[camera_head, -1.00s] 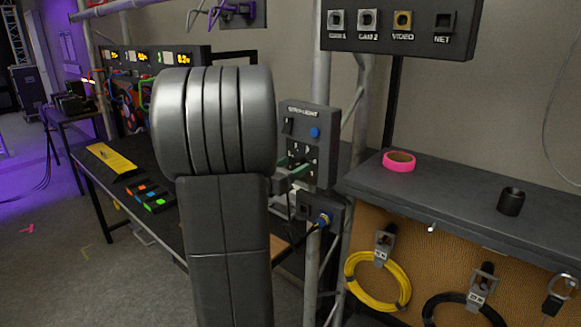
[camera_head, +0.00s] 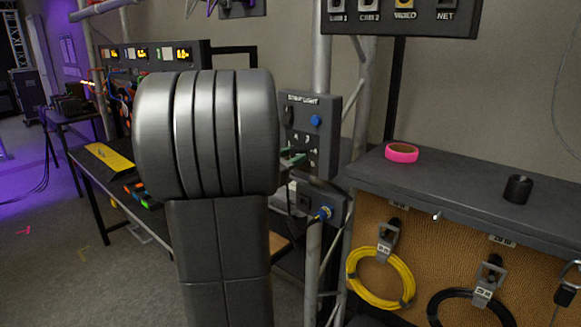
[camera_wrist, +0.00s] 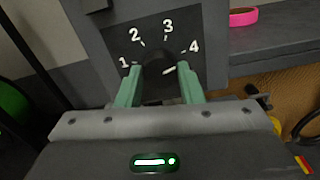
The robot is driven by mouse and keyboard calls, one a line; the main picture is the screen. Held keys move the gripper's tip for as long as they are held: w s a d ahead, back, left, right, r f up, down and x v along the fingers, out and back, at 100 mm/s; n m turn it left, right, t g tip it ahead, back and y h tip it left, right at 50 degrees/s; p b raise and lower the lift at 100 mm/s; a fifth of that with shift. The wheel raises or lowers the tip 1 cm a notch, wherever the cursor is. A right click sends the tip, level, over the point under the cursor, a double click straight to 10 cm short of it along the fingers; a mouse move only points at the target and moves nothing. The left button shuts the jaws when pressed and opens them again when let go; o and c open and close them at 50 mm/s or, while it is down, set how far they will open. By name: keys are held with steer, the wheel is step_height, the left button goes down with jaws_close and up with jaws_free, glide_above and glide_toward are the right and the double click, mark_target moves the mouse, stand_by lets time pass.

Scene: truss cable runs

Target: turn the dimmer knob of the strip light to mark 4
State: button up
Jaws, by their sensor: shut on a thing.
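The strip light's control box (camera_head: 312,118) is a grey panel on the truss upright, with a blue button and a numbered dial. In the wrist view, the dial plate (camera_wrist: 117,48) shows marks 1 to 4 in white. The dark dimmer knob (camera_wrist: 158,62) sits at its centre. A white line on the knob slants up and right, roughly toward mark 4; exact alignment is hard to tell. My gripper (camera_wrist: 160,80) has green fingers on both sides of the knob and is shut on it. In the head view my arm hides most of my gripper (camera_head: 293,158).
A shelf (camera_head: 450,185) at right holds a pink tape roll (camera_head: 402,152) and a black cylinder (camera_head: 517,189). Yellow cable (camera_head: 380,278) and black cable hang below. A bench stands at left.

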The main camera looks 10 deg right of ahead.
steer(key=o, duration=1)
steer(key=shift+a, duration=0.1)
steer(key=b+v, duration=0.1)
steer(key=v, duration=1.2)
steer(key=shift+s+a, duration=0.2)
steer(key=shift+s, duration=0.05)
steer(key=shift+d, duration=0.1)
steer(key=p+x, duration=0.1)
steer(key=x, duration=1.2)
steer(key=shift+w+d, duration=0.25)
